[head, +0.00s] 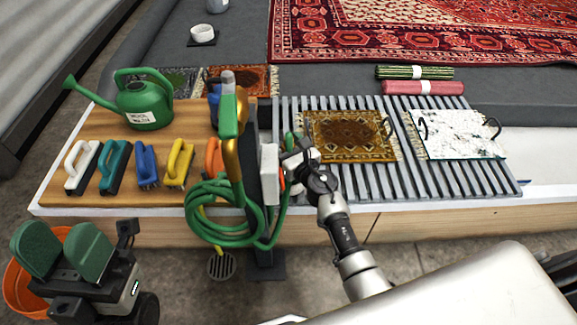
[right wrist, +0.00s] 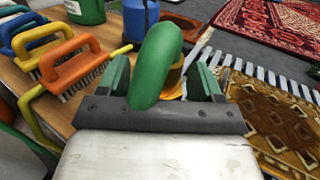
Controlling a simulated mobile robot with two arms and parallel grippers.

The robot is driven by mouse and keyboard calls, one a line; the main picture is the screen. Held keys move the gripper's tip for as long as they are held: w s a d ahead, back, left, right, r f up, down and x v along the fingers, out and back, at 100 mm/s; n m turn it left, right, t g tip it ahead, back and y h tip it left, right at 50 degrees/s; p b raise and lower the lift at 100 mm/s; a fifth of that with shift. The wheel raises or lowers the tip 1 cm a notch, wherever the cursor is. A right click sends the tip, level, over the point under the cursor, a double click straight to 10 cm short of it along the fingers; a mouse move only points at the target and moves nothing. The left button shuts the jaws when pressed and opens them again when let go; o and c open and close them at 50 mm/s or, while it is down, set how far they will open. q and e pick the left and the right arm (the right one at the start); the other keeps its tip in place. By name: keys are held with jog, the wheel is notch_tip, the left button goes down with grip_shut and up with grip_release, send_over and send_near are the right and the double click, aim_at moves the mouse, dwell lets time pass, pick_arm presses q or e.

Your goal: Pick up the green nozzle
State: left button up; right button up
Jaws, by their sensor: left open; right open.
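The green nozzle (head: 229,112) has a grey tip and a brass-coloured tube, and stands upright at the wooden board's right side. A coiled green hose (head: 222,212) hangs below it. My right gripper (head: 243,160) reaches it from the right in the head view, and the nozzle hides its fingertips there. In the right wrist view the right gripper (right wrist: 161,75) is open, with one green finger on each side of the nozzle's curved green part (right wrist: 158,60). I cannot tell whether they touch it. My left gripper (head: 62,252) is open and empty at the lower left.
A green watering can (head: 143,108) and several brushes (head: 117,167) stand on the wooden board (head: 60,190) to the left. A slatted rack (head: 385,185) with small rugs is to the right. An orange bucket (head: 18,290) sits behind my left gripper.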

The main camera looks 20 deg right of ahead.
jog(key=c, duration=0.9)
jog(key=shift+r, duration=0.1)
jog(key=shift+c, duration=0.6)
